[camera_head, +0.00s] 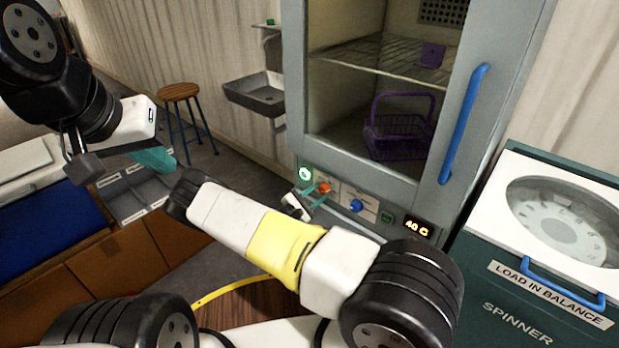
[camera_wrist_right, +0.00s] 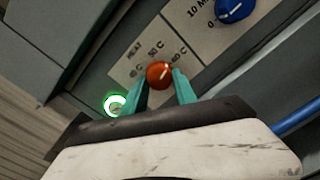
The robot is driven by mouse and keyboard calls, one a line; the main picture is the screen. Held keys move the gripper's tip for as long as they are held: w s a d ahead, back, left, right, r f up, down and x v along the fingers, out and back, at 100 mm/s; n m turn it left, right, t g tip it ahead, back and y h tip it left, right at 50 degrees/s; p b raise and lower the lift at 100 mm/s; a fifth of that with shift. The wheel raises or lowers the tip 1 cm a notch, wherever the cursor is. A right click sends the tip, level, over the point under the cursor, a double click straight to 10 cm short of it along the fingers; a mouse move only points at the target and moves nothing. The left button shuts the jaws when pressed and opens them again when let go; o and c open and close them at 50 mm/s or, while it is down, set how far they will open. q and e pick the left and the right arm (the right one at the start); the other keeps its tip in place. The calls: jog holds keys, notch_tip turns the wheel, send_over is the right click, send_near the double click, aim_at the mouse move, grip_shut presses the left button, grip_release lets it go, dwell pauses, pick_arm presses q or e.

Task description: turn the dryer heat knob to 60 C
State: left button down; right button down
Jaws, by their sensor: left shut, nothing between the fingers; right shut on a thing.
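The orange heat knob (camera_head: 325,187) is on the control panel under the dryer's glass door. My right gripper (camera_head: 314,194) is at it with teal fingers. In the right wrist view the knob (camera_wrist_right: 160,74) sits between the two fingertips of my right gripper (camera_wrist_right: 162,88), which are shut on it. Printed marks 40 C, 50 C and 60 C lie around the knob. A light line shows on its face; its exact setting is hard to tell. The dryer display (camera_head: 417,228) reads 40 C. My left gripper (camera_head: 158,158) is shut and empty, far left of the dryer.
A blue timer knob (camera_head: 356,206) is right of the heat knob, and a lit green ring button (camera_head: 305,174) is left of it. The dryer door has a blue handle (camera_head: 464,122). A purple basket (camera_head: 402,135) is inside. The spinner (camera_head: 520,300) stands at right.

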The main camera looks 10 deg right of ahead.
jog(key=shift+a+f+m, duration=0.1)
jog(key=shift+m, duration=1.1)
jog(key=c, duration=1)
grip_release()
jog(key=shift+o, duration=0.2)
jog(key=v, duration=0.7)
jog(key=shift+s+a, duration=0.2)
jog(key=shift+a, duration=0.15)
